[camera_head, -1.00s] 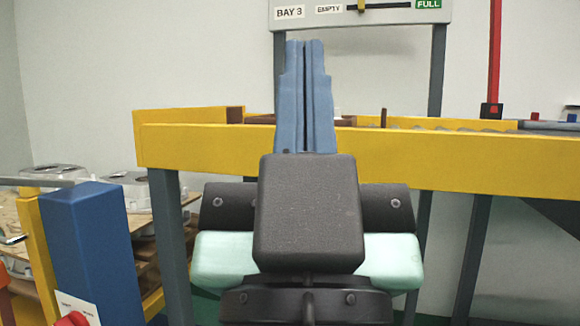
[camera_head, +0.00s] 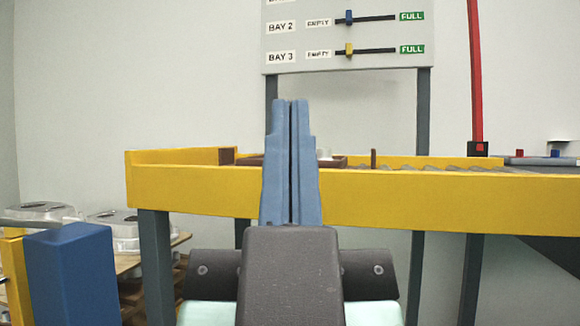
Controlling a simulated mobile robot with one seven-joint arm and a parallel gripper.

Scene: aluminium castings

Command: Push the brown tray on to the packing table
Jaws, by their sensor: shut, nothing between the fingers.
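My gripper (camera_head: 290,104) is shut and empty, its two blue fingers side by side and pointing up in the picture, in front of the yellow conveyor frame. The brown tray (camera_head: 342,161) lies on the conveyor behind the fingers. Only parts of its rim show, to the left and right of the fingers, and a pale object (camera_head: 324,154) stands up in it. I cannot tell whether the fingers touch the tray. I cannot make out the packing table for certain.
The yellow conveyor (camera_head: 420,203) with grey rollers runs across the view on grey legs. A blue post (camera_head: 72,275) and castings (camera_head: 45,211) on a pallet are at left. A bay board (camera_head: 345,40) hangs behind.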

